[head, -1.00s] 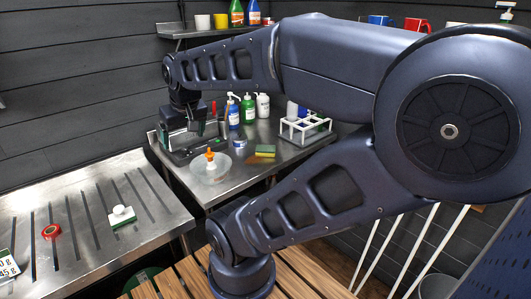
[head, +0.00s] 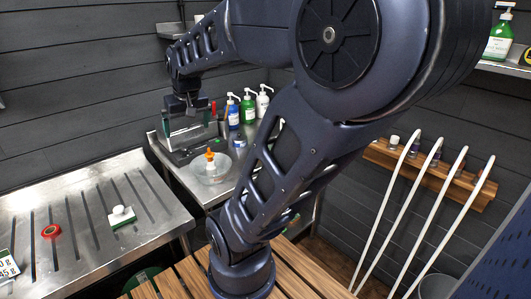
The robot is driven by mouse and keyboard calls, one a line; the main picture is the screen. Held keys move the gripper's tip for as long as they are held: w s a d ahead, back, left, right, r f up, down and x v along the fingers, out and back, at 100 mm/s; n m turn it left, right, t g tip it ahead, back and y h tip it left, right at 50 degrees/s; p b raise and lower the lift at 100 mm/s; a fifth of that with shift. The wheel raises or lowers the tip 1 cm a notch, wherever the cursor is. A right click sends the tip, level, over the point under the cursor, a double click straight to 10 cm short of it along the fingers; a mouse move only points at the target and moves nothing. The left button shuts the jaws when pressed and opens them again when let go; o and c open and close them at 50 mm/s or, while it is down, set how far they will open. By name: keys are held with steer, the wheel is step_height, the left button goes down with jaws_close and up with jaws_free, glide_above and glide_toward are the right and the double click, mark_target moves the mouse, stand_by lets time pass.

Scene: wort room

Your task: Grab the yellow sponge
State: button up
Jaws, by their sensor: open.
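The yellow sponge is not visible now; my own arm covers the part of the steel counter (head: 222,182) where it lay in the earlier head view. My gripper (head: 187,113) hangs pointing down at the counter's back left, over or in front of a dark device with a clear pane (head: 188,128). Its fingers are small and dark and hard to make out; it is open, and I see nothing held in it.
A clear bowl with an orange-topped bottle (head: 210,160) stands on the counter. Pump bottles (head: 248,107) stand behind it. The slotted steel table (head: 75,235) at left holds red tape (head: 51,231) and a white-handled scrubber (head: 121,216).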

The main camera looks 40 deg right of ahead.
steer(key=w+d+f+m+g, duration=0.1)
steer(key=w+d+f+m, duration=0.15)
steer(key=w+d, duration=0.55)
steer(key=w+d+f+m+g, duration=0.15)
steer(key=w+d+f, duration=0.25)
steer(key=d, duration=0.8)
steer(key=d+f+m, duration=0.1)
steer(key=d+f, duration=0.4)
steer(key=d, duration=0.2)
steer(key=d+f+m+g, duration=0.1)
steer(key=d+f, duration=0.5)
steer(key=d, duration=0.1)
steer(key=s+d+f+m, duration=0.1)
steer(key=d+f+m, duration=0.1)
steer(key=d+f, duration=0.3)
steer(key=shift+d+f+g, duration=0.15)
steer(key=shift+d, duration=0.4)
steer(key=shift+d+f+g, duration=0.1)
steer(key=shift+d+f, duration=0.05)
steer(key=shift+d, duration=0.35)
steer(key=shift+w+f, duration=0.15)
steer(key=shift+f, duration=1.45)
steer(key=shift+w+f, duration=0.15)
steer(key=shift+f, duration=1.4)
steer(key=c, duration=0.8)
